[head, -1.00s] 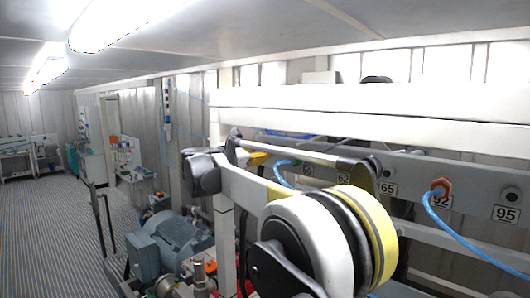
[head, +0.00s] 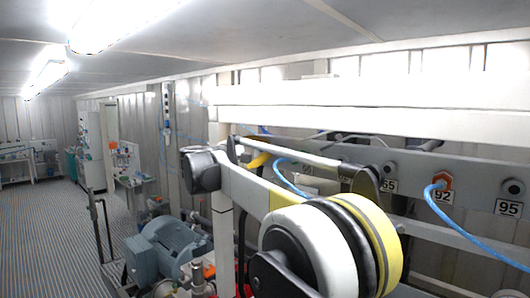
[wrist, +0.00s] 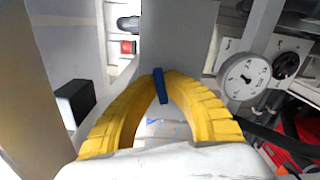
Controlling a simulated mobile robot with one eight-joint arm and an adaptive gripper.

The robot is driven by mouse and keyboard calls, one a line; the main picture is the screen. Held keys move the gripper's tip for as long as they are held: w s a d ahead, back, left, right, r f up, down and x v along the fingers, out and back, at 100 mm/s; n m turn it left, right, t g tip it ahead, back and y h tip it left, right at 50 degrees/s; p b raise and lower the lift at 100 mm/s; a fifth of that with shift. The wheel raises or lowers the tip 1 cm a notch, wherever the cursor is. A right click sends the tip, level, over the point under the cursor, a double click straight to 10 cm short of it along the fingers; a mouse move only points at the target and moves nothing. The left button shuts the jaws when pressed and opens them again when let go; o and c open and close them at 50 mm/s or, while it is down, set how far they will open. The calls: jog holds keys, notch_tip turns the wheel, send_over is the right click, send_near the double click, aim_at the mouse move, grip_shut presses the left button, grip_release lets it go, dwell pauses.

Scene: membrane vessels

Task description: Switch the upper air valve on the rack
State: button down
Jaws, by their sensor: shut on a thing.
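The blue valve handle (wrist: 160,88) stands as a narrow upright strip in the middle of the wrist view. My gripper (wrist: 160,76) has two curved, ribbed yellow fingers, and their tips close on this handle from both sides. The valve's body is not clearly visible behind the fingers. In the head view my arm covers much of the rack (head: 455,170), and the blue handle does not show there.
A round gauge (wrist: 244,76) and a black knob (wrist: 286,65) sit right of the fingers in the wrist view. In the head view, a blue hose (head: 450,228) hangs from the port labelled 92. A blue-grey motor (head: 165,245) stands at lower left.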

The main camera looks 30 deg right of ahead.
jog(key=shift+m, duration=1.5)
jog(key=c, duration=1.5)
grip_release()
jog(key=shift+d+f, duration=0.1)
jog(key=v, duration=1.2)
